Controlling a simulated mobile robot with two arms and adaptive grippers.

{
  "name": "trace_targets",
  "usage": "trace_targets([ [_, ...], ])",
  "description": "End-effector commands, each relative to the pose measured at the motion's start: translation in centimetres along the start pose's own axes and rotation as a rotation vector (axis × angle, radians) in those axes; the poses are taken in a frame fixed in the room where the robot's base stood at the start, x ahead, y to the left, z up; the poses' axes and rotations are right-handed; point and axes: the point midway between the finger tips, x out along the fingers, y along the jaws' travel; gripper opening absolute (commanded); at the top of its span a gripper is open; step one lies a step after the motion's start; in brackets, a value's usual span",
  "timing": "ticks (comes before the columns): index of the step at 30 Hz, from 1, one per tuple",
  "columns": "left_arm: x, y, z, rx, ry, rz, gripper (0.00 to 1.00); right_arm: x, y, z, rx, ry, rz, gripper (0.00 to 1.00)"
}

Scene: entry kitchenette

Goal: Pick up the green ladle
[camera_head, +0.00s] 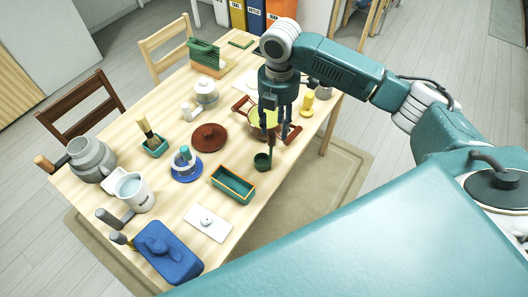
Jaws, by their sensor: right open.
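A small dark green cup-shaped piece, which looks like the bowl of the green ladle (262,160), is at the table's right front edge. A thin dark upright piece rises from it toward my right gripper (272,124); I cannot tell whether this is its handle or a finger. My right gripper points down over the table and is open. Contact between the gripper and the ladle cannot be made out. My left gripper is not in view.
The wooden table (186,217) is crowded. A green open box (233,184), a brown round lid (208,137) and a blue lidded dish (168,251) stand nearby. A yellow object (307,104) is right of the gripper. Chairs stand along the far side.

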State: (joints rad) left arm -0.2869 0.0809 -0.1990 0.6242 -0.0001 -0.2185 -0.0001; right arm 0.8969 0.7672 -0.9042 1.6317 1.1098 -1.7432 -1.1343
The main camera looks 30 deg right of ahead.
Motion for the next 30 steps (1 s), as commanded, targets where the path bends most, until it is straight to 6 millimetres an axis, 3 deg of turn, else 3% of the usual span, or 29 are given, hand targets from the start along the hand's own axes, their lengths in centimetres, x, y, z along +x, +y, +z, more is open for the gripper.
trace_targets([
  [3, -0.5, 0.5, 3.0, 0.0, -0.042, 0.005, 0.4, 1.4, 0.0, 0.0, 0.0, 0.0, 0.0, 0.42],
  [7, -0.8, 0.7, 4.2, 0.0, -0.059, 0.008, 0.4, 2.2, 0.1, -0.1, 0.0, 0.0, 0.001, 0.42],
  [11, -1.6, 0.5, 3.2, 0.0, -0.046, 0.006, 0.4, 3.5, 0.5, -0.7, 0.0, 0.001, -0.001, 0.42],
  [18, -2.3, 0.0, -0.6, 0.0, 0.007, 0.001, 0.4, 6.8, 0.8, -0.9, 0.0, -0.001, 0.0, 0.42],
  [26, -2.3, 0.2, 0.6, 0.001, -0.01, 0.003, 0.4, 7.2, 0.8, -0.9, -0.001, -0.002, 0.003, 0.42],
  [30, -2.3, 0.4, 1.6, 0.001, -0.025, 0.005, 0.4, 7.2, 0.8, -0.9, 0.0, -0.002, 0.003, 0.18],
])
